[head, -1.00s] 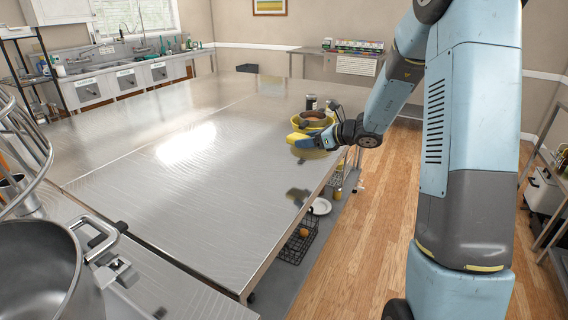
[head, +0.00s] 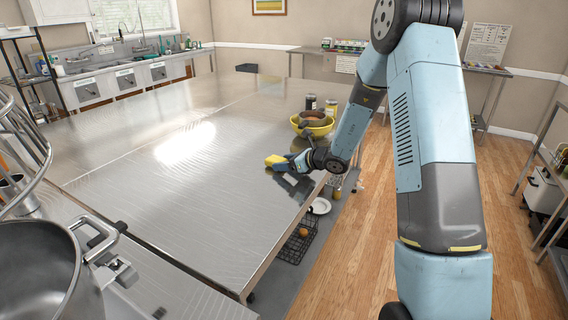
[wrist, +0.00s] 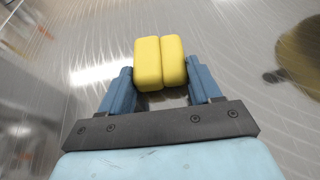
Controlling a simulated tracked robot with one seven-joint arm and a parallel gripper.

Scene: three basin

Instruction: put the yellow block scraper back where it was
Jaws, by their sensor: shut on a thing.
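The yellow block scraper (head: 275,160) is held by my gripper (head: 288,162) over the right part of the steel table. In the wrist view the yellow scraper (wrist: 160,62) sits between the two blue fingers of my gripper (wrist: 160,85). It shows as two rounded yellow parts side by side. The fingers press on it from both sides. The exact gap between the scraper and the tabletop is hard to tell; a dark reflection shows below it.
A yellow bowl (head: 312,126) with a brown bowl in it stands behind my gripper on the steel table (head: 190,190). Two jars (head: 311,102) stand behind it. A wire basket (head: 298,243) and a white plate (head: 320,206) are below the table's right edge. The table's middle is clear.

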